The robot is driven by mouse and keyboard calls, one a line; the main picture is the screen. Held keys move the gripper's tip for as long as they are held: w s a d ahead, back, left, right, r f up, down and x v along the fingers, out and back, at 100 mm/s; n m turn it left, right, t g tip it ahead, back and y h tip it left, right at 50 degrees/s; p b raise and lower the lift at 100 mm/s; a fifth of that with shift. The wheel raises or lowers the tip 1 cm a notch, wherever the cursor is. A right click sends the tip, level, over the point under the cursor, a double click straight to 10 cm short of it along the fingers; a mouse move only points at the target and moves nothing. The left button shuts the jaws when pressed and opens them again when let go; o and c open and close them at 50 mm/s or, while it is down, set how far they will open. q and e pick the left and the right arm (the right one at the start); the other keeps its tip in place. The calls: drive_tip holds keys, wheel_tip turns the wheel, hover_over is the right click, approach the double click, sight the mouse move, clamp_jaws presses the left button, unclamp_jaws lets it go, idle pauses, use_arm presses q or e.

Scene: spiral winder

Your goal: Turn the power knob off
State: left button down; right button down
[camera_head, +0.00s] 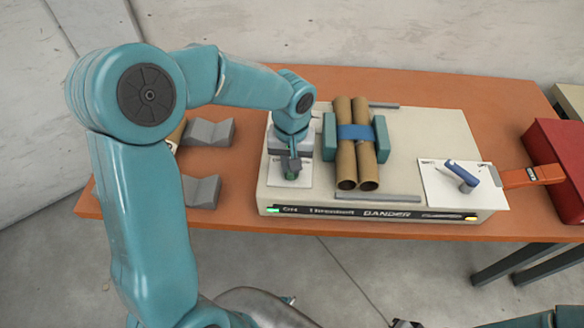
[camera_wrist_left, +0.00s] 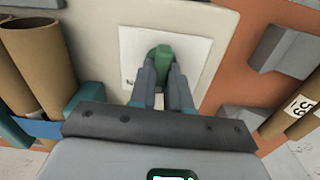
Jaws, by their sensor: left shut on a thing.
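The power knob (camera_wrist_left: 161,54) is green and sits on a white plate (camera_wrist_left: 190,50) on the machine's top. In the head view the knob (camera_head: 291,176) shows just below my left gripper (camera_head: 291,167) on the left part of the machine. My left gripper (camera_wrist_left: 160,82) is shut on the knob, with a finger on each side of it. The plate's lettering is mostly hidden by my gripper. A green light (camera_head: 272,210) glows beside the word ON on the machine's front strip. My right gripper is not in view.
Two brown tubes with a blue band (camera_head: 356,132) lie between teal blocks on the cream machine (camera_head: 415,125). A blue lever (camera_head: 462,173) stands on the right plate. Grey cradles (camera_head: 202,190) and a red box (camera_head: 556,150) flank the machine on the orange table (camera_head: 480,90).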

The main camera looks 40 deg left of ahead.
use_arm(q)
drive_tip(key=n+b, duration=0.2)
drive_tip(key=n, duration=0.2)
drive_tip(key=shift+b, duration=0.3)
drive_tip(key=shift+s+n+b, duration=0.1)
drive_tip(key=shift+n+b, duration=0.65)
drive_tip(key=shift+n, duration=1.45)
drive_tip(key=shift+r, duration=0.1)
drive_tip(key=c, duration=1.1)
unclamp_jaws()
drive_tip(key=shift+a, duration=0.1)
wheel_tip(320, 180, up, 16)
drive_tip(key=shift+r+p, duration=0.2)
drive_tip(key=shift+p, duration=0.95)
drive_tip(key=shift+s, duration=0.15)
